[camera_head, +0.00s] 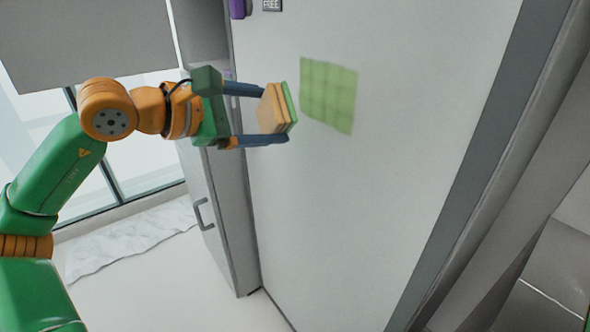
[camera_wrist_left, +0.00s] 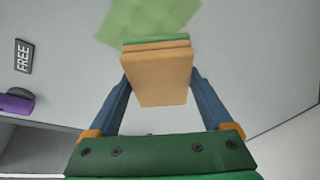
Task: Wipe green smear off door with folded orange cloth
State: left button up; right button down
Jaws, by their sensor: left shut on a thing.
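The green smear (camera_head: 328,95) is a squarish patch on the pale grey door (camera_head: 350,200). It also shows at the top of the left wrist view (camera_wrist_left: 150,20), partly behind the cloth. My left gripper (camera_head: 268,117) is shut on the folded orange cloth (camera_head: 271,108), which has a green layer on its side toward the door. In the left wrist view the cloth (camera_wrist_left: 158,78) sits between the two blue fingers. The cloth is just left of the smear in the head view; I cannot tell whether it touches the door. My right gripper is not in view.
A purple handle or lock (camera_head: 237,9) and a FREE sign (camera_head: 272,5) are on the door's upper part. A grey cabinet with a handle (camera_head: 203,214) stands left of the door. A dark door frame (camera_head: 480,150) runs along the right. The lower door surface is clear.

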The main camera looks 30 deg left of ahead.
aim_at(259, 106)
pick_arm(q)
jog(key=a+n+y, duration=0.1)
jog(key=a+r+n+t+y+b, duration=0.1)
jog(key=a, duration=0.1)
jog(key=shift+a+y, duration=0.1)
jog(key=shift+y, duration=0.2)
jog(key=shift+n, duration=0.3)
jog(key=w, duration=0.1)
jog(key=w+p, duration=0.1)
jog(key=w+d+p, duration=0.1)
jog(key=w, duration=0.1)
jog(key=shift+w+r, duration=0.1)
jog(key=shift+r, duration=0.2)
jog(key=shift+w+d+f+p, duration=0.15)
jog(key=shift+w+d+p, duration=0.15)
jog(key=shift+w, duration=0.25)
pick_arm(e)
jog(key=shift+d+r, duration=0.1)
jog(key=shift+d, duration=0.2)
pick_arm(q)
jog(key=shift+w+d+p, duration=0.35)
jog(key=shift+w+p, duration=0.1)
jog(key=shift+w, duration=0.45)
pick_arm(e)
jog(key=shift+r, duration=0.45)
